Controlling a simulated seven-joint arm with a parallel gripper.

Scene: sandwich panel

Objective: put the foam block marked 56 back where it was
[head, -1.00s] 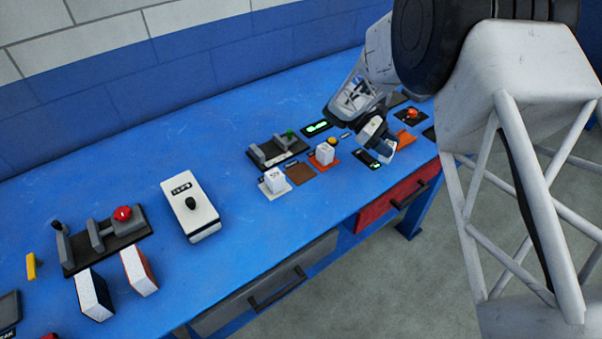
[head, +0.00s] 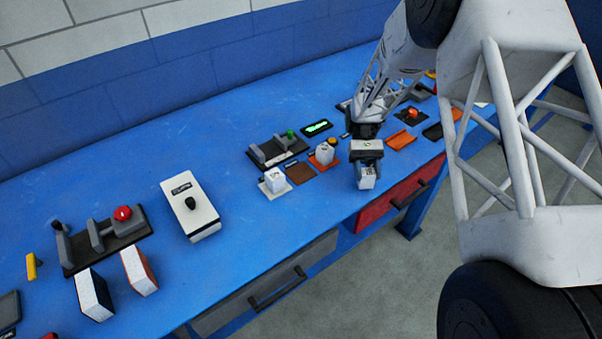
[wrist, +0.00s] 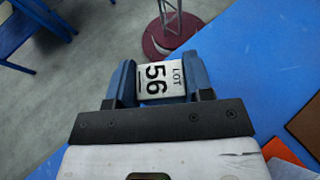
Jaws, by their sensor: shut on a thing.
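The foam block marked 56 (wrist: 159,79) is a white block with "LOT 56" on the face turned to the wrist camera. My gripper (head: 367,172) is shut on it, and the blue fingers (wrist: 160,82) sit on both sides of the block in the wrist view. In the head view the block (head: 366,182) shows below the fingers, near the table's front edge above the red drawer. I cannot tell whether it touches the table. A brown pad (head: 300,173) lies bare between two pads that bear other white blocks. Orange (head: 401,140) and black pads to the right are also bare.
White blocks stand on a white pad (head: 274,180) and an orange pad (head: 325,155). A lever fixture (head: 278,150) is behind them. A white box (head: 190,210) with a black knob and a red-button fixture (head: 123,213) are left. The front table between is clear.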

